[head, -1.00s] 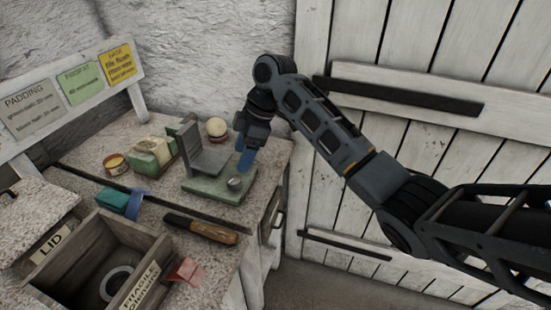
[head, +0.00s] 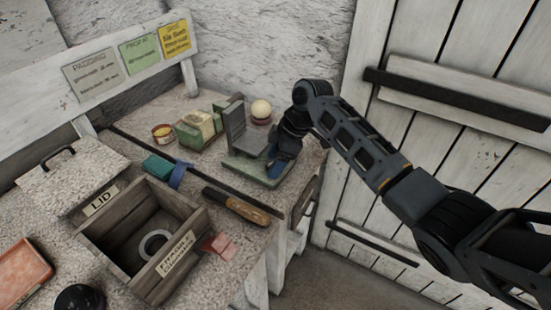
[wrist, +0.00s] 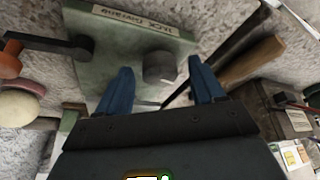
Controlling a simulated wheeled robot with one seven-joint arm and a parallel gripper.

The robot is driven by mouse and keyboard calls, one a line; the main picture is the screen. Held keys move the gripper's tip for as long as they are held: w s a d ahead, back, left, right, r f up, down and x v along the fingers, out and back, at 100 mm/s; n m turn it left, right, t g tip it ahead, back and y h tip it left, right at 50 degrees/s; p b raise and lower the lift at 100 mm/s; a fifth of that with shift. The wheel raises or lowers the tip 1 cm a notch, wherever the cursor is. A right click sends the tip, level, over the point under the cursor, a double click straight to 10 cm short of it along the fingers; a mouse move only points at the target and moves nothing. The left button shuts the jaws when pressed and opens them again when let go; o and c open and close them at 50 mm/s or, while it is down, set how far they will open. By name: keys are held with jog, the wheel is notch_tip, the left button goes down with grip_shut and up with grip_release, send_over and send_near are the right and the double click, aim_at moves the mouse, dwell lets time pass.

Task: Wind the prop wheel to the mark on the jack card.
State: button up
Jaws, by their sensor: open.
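A green-based jack (head: 232,164) with a grey upright plate (head: 241,138) stands at the bench's right end. A grey round knob, apparently the prop wheel (wrist: 158,67), rises from the base in the wrist view; my gripper hides it in the head view. My gripper (wrist: 161,72) is open, its blue fingers on either side of the knob with gaps visible. A pale label (wrist: 128,22) lies on the base, its text upside down. A green card (head: 143,54) headed "PROP AT" is on the back board; its small text is unreadable, as is any wheel mark.
A wooden-handled tool (head: 236,206) lies in front of the jack. A pale ball (head: 261,110) and a green-and-cream block (head: 198,130) are behind it. An open wooden crate (head: 100,228) holding a ring stands front left. A plank door (head: 440,150) is at right.

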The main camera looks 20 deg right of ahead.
jog(key=c, duration=1.1)
jog(key=shift+o, duration=0.2)
jog(key=shift+a+m, duration=0.1)
jog(key=shift+m, duration=0.2)
jog(key=m+t, duration=0.1)
jog(key=m, duration=0.1)
jog(key=m+t+h, duration=0.1)
jog(key=m, duration=0.2)
jog(key=shift+s+a, duration=0.15)
jog(key=shift+a, duration=0.05)
jog(key=m+h, duration=0.1)
jog(key=m, duration=0.2)
jog(key=m+t+h, duration=0.1)
jog(key=m, duration=0.2)
jog(key=shift+a+r, duration=0.1)
jog(key=shift+a, duration=0.05)
jog(key=m+h, duration=0.1)
jog(key=m, duration=0.2)
jog(key=m+h, duration=0.1)
jog(key=m, duration=0.2)
jog(key=shift+a+m+h, duration=0.2)
jog(key=shift+m+h, duration=0.2)
jog(key=m+g+h, duration=0.1)
jog(key=m, duration=0.4)
jog(key=shift+g+h, duration=0.4)
jog(key=shift+m, duration=0.4)
